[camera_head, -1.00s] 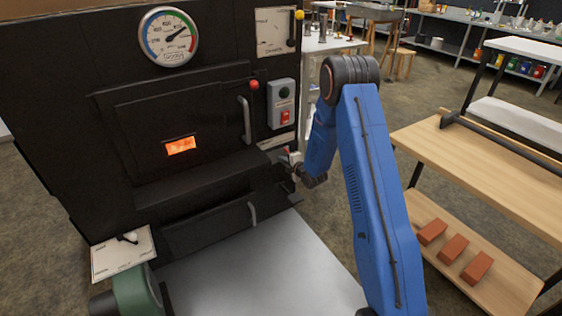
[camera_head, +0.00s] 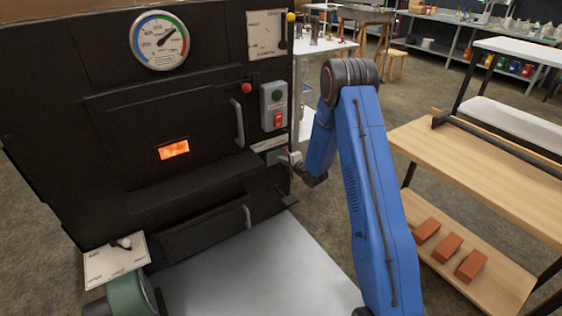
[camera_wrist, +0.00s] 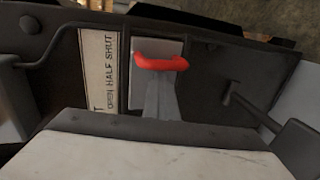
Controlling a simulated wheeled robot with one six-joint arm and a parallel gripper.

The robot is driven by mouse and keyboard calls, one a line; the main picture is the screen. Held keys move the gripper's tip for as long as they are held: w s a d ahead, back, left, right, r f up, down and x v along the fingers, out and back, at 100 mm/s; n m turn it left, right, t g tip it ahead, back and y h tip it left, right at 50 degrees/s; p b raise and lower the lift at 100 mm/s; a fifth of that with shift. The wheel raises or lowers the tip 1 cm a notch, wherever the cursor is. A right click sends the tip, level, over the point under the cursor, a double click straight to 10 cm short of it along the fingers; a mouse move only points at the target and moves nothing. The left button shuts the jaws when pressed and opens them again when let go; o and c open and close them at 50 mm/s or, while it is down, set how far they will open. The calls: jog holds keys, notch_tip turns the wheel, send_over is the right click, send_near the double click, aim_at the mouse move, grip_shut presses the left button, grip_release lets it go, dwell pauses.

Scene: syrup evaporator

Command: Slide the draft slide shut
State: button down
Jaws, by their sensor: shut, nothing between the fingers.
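The draft slide's red handle (camera_wrist: 160,62) sits on a pale grey plate (camera_wrist: 146,45) on the black evaporator front. A cream label (camera_wrist: 98,70) beside it reads open, half, shut, with shut at the top in the wrist view; the handle is level with the half-to-shut stretch. My gripper (camera_wrist: 160,92) is shut and empty, its grey fingers reaching up to the handle's lower side. They look close to or touching it; I cannot tell which. In the head view my gripper (camera_head: 295,161) is at the evaporator's right edge, by a small red bit of the handle (camera_head: 287,152).
A switch box (camera_head: 274,106) and a door handle (camera_head: 238,122) are above the slide. A lower handle (camera_head: 247,217) is below left. A dark knob lever (camera_wrist: 232,95) stands right of the slide in the wrist view. A wooden bench (camera_head: 470,160) with bricks is at right.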

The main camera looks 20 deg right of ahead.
jog(key=shift+w+d+r, duration=0.1)
jog(key=shift+w+r, duration=0.1)
jog(key=shift+w, duration=0.2)
jog(key=shift+s+a, duration=0.2)
jog(key=shift+a, duration=0.3)
jog(key=shift+s, duration=0.1)
jog(key=f+v, duration=0.1)
jog(key=v, duration=0.8)
jog(key=shift+s+d, duration=0.1)
jog(key=shift+d, duration=0.05)
